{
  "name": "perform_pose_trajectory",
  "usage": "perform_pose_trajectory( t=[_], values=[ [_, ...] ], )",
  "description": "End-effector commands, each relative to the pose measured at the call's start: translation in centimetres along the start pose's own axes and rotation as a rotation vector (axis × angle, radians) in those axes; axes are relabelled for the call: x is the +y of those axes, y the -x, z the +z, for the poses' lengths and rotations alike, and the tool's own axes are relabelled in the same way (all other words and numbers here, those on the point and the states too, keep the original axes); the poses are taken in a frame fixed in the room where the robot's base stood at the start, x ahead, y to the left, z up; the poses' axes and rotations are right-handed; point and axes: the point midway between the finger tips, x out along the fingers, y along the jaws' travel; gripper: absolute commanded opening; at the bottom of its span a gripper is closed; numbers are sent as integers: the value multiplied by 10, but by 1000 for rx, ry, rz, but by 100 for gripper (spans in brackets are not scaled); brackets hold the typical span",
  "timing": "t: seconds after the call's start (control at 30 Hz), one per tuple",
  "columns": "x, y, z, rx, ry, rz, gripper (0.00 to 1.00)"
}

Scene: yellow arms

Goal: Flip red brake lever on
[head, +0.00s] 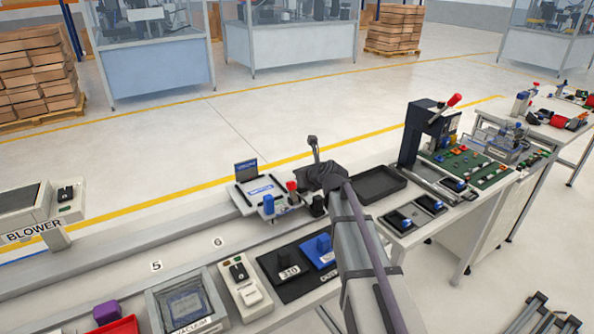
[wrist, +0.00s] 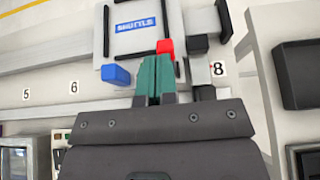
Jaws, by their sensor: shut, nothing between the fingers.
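The white shuttle (head: 250,197) sits on the rail at the table's middle, with a blue SHUTTLE label. It shows at the top of the wrist view (wrist: 125,50). A red lever knob (head: 291,186) stands at its right side, and also shows in the wrist view (wrist: 166,46). A blue knob (head: 268,204) is to the left and nearer; it also shows in the wrist view (wrist: 116,74). My gripper (wrist: 155,58), with green fingers, is shut and empty. In the wrist view its tips reach the red knob's lower edge; contact cannot be told. In the head view the fingertips are hidden.
A black tray (head: 378,184) lies right of my gripper. A black press (head: 425,130) with a red-tipped handle stands farther right. Black pads (head: 287,273) with blue knobs and a switch box (head: 244,290) are in front. The rail left of the shuttle is clear.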

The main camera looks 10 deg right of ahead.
Motion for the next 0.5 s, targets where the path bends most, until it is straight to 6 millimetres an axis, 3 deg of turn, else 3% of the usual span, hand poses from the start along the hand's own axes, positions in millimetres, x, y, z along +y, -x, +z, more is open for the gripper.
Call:
perform_pose_trajectory(
  t=[0.03, 0.2, 0.5],
  values=[
    [1, 18, 21, 0, 0, 0, 0],
    [0, 44, 42, 0, 0, 0, 0],
    [0, 50, 44, 0, 0, 0, 0]
  ],
)
